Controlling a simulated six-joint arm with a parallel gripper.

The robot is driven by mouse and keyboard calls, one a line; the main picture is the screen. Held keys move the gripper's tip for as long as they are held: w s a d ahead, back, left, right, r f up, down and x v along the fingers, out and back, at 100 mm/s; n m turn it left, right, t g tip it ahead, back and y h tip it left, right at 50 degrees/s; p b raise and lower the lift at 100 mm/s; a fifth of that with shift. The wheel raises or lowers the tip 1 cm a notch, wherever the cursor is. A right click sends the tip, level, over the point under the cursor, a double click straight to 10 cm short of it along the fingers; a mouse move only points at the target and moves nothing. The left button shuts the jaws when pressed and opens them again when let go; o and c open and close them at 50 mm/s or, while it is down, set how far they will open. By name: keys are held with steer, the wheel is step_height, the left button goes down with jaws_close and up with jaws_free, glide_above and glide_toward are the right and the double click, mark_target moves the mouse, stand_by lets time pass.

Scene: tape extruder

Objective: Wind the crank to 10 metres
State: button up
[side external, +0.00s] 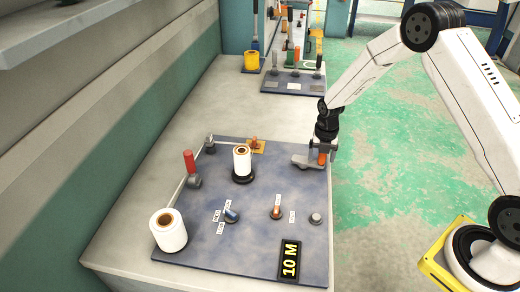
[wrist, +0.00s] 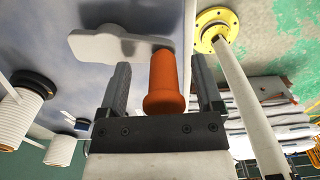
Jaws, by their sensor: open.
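The crank's grey arm (side external: 305,162) sits at the right edge of the blue board (side external: 262,205). Its orange handle (side external: 321,158) points up. In the wrist view, the orange handle (wrist: 166,82) stands between the two dark fingers of my gripper (wrist: 160,88), with a gap on each side. The crank arm (wrist: 118,47) runs to the left above it there. My gripper (side external: 323,146) is open around the handle. The display (side external: 290,260) at the board's front reads 10 M.
A large white tape roll (side external: 168,232) and a smaller roll (side external: 242,160) stand on the board, with a red-handled post (side external: 189,163) between tape runs. A blue switch (side external: 231,215) and an orange switch (side external: 276,212) are near the front. A tool rack (side external: 294,82) stands behind.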

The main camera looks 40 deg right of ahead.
steer(key=shift+r, duration=0.2)
steer(key=shift+r, duration=2.7)
steer(key=shift+o, duration=0.2)
steer(key=shift+o, duration=0.9)
steer(key=shift+r, duration=0.1)
step_height(320, 180, up, 8)
steer(key=shift+s, duration=0.1)
